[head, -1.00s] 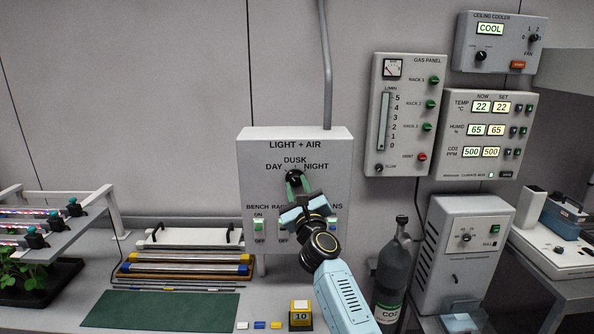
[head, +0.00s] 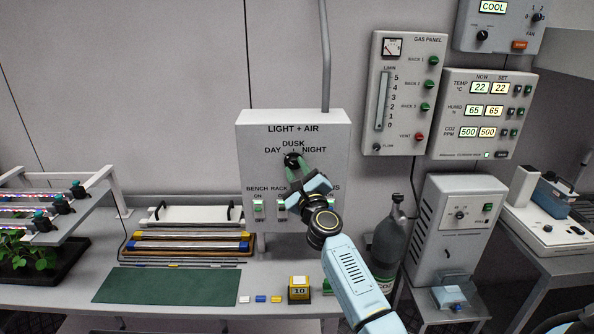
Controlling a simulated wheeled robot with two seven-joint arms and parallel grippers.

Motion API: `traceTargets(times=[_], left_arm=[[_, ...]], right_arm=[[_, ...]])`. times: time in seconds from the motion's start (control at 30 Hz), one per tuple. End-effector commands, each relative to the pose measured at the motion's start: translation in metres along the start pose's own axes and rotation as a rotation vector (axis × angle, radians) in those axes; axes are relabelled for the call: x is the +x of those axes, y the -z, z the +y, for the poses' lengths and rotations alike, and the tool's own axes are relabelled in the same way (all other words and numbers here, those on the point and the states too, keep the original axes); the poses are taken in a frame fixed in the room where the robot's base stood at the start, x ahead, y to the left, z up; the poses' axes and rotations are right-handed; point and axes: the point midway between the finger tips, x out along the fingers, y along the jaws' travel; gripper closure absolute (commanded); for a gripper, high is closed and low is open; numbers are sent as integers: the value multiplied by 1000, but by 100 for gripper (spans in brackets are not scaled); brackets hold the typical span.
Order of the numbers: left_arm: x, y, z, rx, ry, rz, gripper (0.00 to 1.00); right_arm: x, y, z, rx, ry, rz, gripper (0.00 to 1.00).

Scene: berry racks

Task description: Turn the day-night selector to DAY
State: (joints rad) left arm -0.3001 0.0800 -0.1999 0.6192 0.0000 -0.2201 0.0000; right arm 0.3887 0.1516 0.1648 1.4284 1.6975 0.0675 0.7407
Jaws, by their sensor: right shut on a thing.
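The day-night selector is a black knob (head: 291,160) on the grey LIGHT + AIR box (head: 250,150). DAY is printed at its upper left, DUSK above it and NIGHT at its upper right. My right gripper (head: 296,166) has its green fingers shut on the knob from below and the right. The fingers and wrist hide part of the knob, and I cannot tell which label its pointer faces. My left gripper is not in view.
Bench and rack switches (head: 258,208) sit below the selector, partly behind my right wrist. A gas panel (head: 400,90), climate box (head: 485,140) and dark CO2 cylinder (head: 388,245) stand to the right. A green mat (head: 165,285) lies at lower left.

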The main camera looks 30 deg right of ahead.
Motion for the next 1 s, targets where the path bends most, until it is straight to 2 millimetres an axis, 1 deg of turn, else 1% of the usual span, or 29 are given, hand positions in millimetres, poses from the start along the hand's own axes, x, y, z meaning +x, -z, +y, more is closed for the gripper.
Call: traceTargets(times=[0.03,0.17,0.43,0.57,0.67,0.77,1.0], left_arm=[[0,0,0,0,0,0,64],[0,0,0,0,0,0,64],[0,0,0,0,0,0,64],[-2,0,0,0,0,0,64],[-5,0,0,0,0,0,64],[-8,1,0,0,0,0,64],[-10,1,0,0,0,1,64]], right_arm=[[0,0,1,-2,-1,0,68],[0,0,0,-1,-1,0,51],[0,0,0,0,0,0,50],[-6,0,0,0,-1,1,50],[-18,0,1,0,-2,2,50],[-36,0,0,1,-2,2,50],[-88,1,1,0,-2,2,50]])
